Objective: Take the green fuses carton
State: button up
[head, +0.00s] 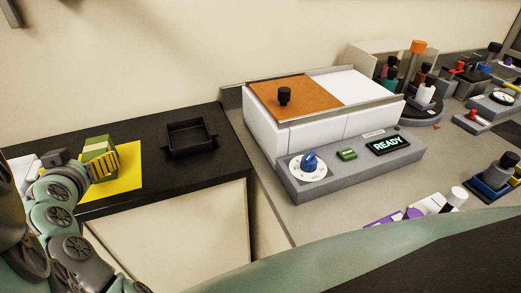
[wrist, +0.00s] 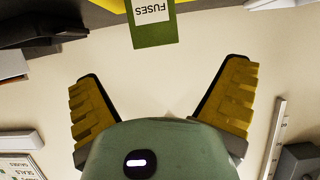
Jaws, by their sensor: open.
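The green fuses carton (head: 98,152) stands on a yellow mat (head: 128,180) on the black counter at the left in the head view. In the wrist view the carton (wrist: 155,30) shows at the top centre, its white label reading FUSES upside down. My gripper (wrist: 165,95) is open, with its two yellow-padded fingers spread wide and nothing between them. The carton lies beyond the fingertips and apart from them in the wrist view. In the head view my gripper (head: 104,165) overlaps the carton's front, partly hiding it.
A black open tray (head: 190,140) stands right of the mat. Farther right is a white instrument with a brown lid (head: 297,97) and a grey panel (head: 350,165) reading READY. Bottles and small devices crowd the far right. Black counter (head: 215,170) is bare around the tray.

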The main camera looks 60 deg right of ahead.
aim_at(94, 154)
jog(key=b+x, duration=0.3)
jog(key=b, duration=0.1)
jog(key=shift+w+d+f, duration=0.15)
jog(key=shift+d+f, duration=0.05)
jog(key=shift+f, duration=0.15)
jog(key=shift+w+d+b, duration=0.2)
jog(key=shift+w+b, duration=0.15)
jog(key=shift+b, duration=0.3)
jog(key=shift+p+x, duration=0.5)
jog(key=shift+x, duration=2.05)
jog(key=shift+c, duration=0.3)
jog(key=c, duration=1.3)
jog(key=shift+r, duration=0.1)
